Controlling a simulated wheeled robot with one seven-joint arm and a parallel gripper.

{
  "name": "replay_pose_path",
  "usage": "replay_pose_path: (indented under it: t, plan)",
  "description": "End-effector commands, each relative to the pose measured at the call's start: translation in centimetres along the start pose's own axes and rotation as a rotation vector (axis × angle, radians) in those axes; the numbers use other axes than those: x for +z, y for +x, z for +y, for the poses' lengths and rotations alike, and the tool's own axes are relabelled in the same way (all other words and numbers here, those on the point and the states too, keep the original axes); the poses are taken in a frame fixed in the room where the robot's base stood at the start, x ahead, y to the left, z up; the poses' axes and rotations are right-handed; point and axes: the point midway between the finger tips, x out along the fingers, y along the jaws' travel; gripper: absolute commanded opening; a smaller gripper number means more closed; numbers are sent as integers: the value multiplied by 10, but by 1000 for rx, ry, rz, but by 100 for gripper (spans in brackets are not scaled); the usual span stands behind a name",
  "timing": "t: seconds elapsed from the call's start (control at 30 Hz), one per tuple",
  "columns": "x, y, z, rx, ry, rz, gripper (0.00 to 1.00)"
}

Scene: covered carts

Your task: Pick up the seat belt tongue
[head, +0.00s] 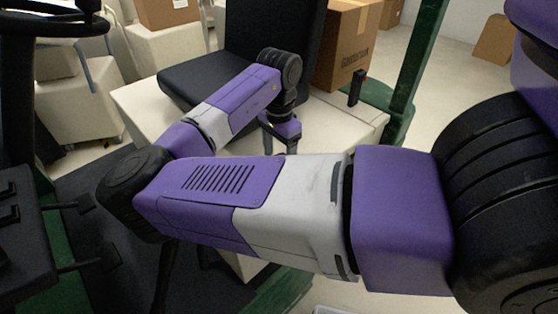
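I cannot make out the seat belt tongue in the head view. A small upright black piece with a red top (357,88), which looks like a seat belt buckle, stands at the right side of the seat. My gripper (291,146) hangs below my wrist, over the pale seat base in front of the black seat cushion. It is left of the buckle-like piece and apart from it. Its fingers are small, dark and partly hidden behind my arm, so neither their opening nor anything between them shows clearly.
The black seat (205,80) with its backrest sits on a cream base (135,103). A green post (418,55) rises to the right. A cardboard box (348,45) stands behind the seat, another (497,40) on the floor at right. Black controls (30,225) are at left.

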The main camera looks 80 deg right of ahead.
Motion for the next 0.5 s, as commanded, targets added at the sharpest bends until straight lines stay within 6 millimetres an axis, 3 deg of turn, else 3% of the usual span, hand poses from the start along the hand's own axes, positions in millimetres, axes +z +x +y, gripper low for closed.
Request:
replay_pose_path:
  t: [0.27, 0.5]
  plan:
    - [0, 3, 0, -1, 0, 1, 69]
    - [0, 3, 0, -1, 0, 1, 22]
